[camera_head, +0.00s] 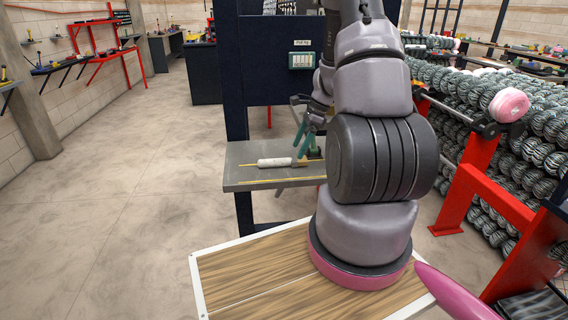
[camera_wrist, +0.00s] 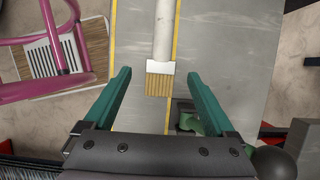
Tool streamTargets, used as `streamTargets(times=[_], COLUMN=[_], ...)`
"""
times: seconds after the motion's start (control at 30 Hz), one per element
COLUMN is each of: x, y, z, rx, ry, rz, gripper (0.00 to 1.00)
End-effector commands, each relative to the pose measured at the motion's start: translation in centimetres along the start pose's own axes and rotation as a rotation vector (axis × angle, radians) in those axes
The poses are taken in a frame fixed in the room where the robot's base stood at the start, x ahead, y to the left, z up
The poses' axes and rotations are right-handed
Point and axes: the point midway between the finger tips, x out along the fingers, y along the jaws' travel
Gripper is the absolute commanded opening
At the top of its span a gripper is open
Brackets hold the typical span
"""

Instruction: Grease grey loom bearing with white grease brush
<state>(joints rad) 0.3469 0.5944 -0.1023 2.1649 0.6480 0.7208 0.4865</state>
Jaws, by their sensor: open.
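The white grease brush (camera_head: 275,162) lies on a grey shelf (camera_head: 240,177). In the wrist view its white handle (camera_wrist: 163,28) runs up out of the frame, and its tan bristles (camera_wrist: 158,86) point toward my gripper. My gripper (camera_wrist: 160,75) is open and empty, its green fingers apart on either side of the brush's bristle end. In the head view my gripper (camera_head: 303,135) is above the shelf, near the right end of the brush. A dark grey rounded part (camera_head: 490,129) sits on the red frame at right; I cannot tell whether it is the loom bearing.
Yellow lines run along the shelf. A green object (camera_wrist: 190,118) lies on the shelf beside the bristles, partly hidden by a finger. A dark blue panel (camera_head: 270,60) stands behind. The red frame (camera_head: 490,185) and wire coils (camera_head: 460,90) fill the right. Floor at left is clear.

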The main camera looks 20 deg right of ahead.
Motion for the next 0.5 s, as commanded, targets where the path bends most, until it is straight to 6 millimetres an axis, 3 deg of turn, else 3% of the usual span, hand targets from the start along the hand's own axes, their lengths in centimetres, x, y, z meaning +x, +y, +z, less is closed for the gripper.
streamTargets(times=[0.23, 0.5], x=[3.7, 4.4], y=[0.0, -0.1], z=[-0.5, -0.4], rx=[0.001, -0.001], ry=[-0.001, 0.000], rz=[0.004, 0.001], gripper=[0.90, 0.90])
